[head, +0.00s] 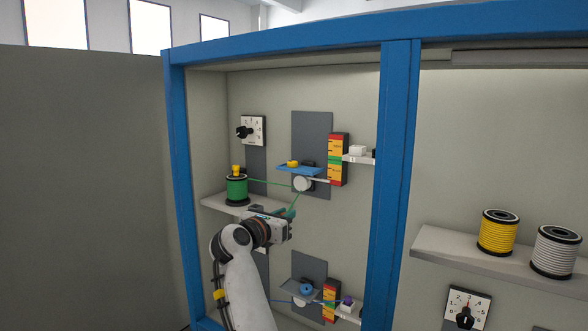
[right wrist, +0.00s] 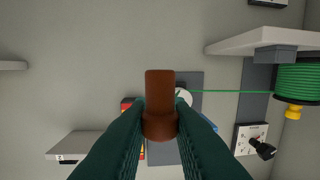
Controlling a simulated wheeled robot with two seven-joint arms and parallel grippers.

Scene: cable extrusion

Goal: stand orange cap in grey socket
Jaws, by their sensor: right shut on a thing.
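My right gripper (head: 290,214) is in front of the left cabinet bay, to the right of the spool shelf. In the right wrist view its dark fingers (right wrist: 160,125) are shut on a brown-orange cap (right wrist: 160,90), a short cylinder with a wider, rounded end. The cap is held clear of the shelf, and I cannot make it out in the head view. What looks like the grey socket (right wrist: 276,54) is a small grey block on the shelf beside the green spool. It shows partly behind my gripper in the head view (head: 256,209). My left gripper is not in view.
The shelf (head: 214,203) carries a green spool (head: 237,189) with a yellow cap (head: 236,169). Green cable runs from it to a white wheel (head: 302,184). A blue tray (head: 287,169) and a coloured scale (head: 338,159) stand nearby. A blue post (head: 390,190) borders the bay.

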